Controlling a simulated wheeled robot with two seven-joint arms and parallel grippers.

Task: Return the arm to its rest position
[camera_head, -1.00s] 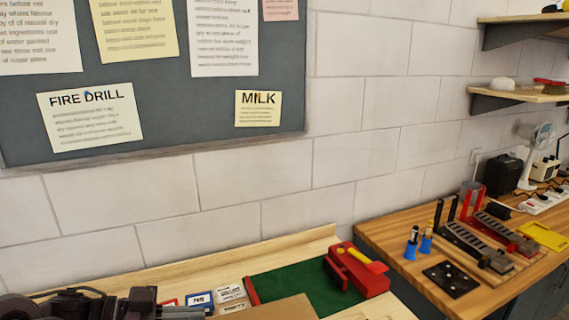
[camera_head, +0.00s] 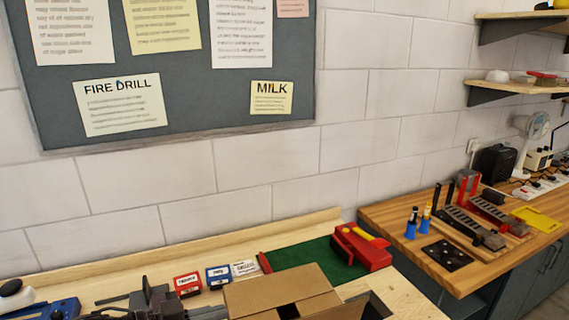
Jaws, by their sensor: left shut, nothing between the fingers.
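My left gripper (camera_head: 205,312) is at the bottom edge of the head view, over the near wooden bench. It is dark grey, shut and empty, and partly cut off by the frame. It is just left of an open cardboard box (camera_head: 275,290); I cannot tell whether they touch. My right gripper is not in view.
Red and blue label cards (camera_head: 217,275) stand behind the gripper. A green mat (camera_head: 305,254) and a red tool (camera_head: 362,247) lie behind the box. A blue item (camera_head: 55,310) is at lower left. The right bench (camera_head: 400,258) holds racks and blue holders.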

